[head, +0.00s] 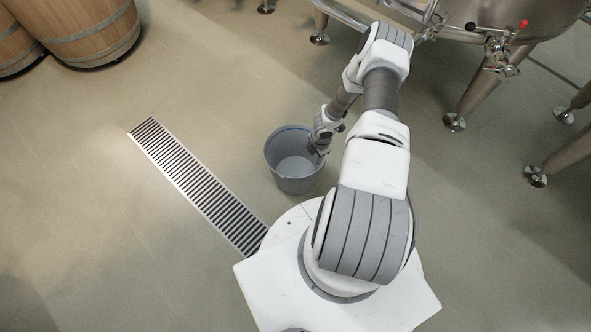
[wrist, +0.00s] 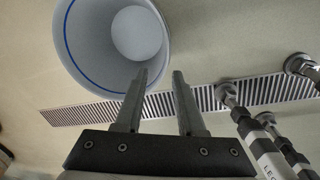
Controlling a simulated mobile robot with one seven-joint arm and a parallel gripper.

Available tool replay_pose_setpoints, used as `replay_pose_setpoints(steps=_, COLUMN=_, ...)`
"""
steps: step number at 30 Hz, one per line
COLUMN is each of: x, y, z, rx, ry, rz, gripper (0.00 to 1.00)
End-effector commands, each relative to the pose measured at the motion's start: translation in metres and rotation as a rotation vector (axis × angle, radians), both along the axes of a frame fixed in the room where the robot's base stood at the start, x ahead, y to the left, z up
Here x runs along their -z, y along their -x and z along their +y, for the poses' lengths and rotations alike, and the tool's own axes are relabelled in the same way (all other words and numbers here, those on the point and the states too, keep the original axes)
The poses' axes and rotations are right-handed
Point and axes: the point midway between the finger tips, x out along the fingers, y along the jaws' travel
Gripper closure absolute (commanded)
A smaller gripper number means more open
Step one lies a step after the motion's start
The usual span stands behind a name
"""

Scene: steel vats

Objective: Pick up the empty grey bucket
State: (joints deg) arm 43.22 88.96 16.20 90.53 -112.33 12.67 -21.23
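The grey bucket (head: 291,181) stands upright on the floor in front of my base in the head view. It looks empty, with only its pale bottom showing inside. In the wrist view the bucket (wrist: 88,50) fills the upper left, with a blue line inside near its rim. My gripper (wrist: 159,75) is open, with a clear gap between its two fingers. The left fingertip overlaps the bucket's edge in the picture and the right fingertip lies outside it; I cannot tell whether either touches. In the head view my gripper (head: 319,155) is at the bucket's right side, its fingers mostly hidden.
A long floor drain grate (head: 195,183) runs left of the bucket. Wooden barrels (head: 88,30) stand at the upper left. A steel vat (head: 470,12) on legs with round feet (head: 454,122) stands at the upper right. The floor left of the grate is clear.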

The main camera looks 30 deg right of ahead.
Motion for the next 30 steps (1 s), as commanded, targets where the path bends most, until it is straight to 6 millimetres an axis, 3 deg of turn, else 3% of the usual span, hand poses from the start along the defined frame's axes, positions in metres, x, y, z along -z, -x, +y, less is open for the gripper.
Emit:
replay_pose_setpoints(steps=5, x=0.024, y=0.001, z=0.003, rx=-0.01, ry=-0.008, rz=0.001, gripper=0.62)
replay_pose_setpoints(steps=12, x=0.079, y=-0.005, z=0.004, rx=-0.012, ry=-0.007, rz=0.002, gripper=0.62)
replay_pose_setpoints(steps=18, x=0.112, y=-0.009, z=0.004, rx=-0.011, ry=-0.006, rz=0.001, gripper=0.62)
replay_pose_setpoints(steps=30, x=0.131, y=-0.012, z=0.005, rx=-0.008, ry=-0.006, rz=0.001, gripper=0.62)
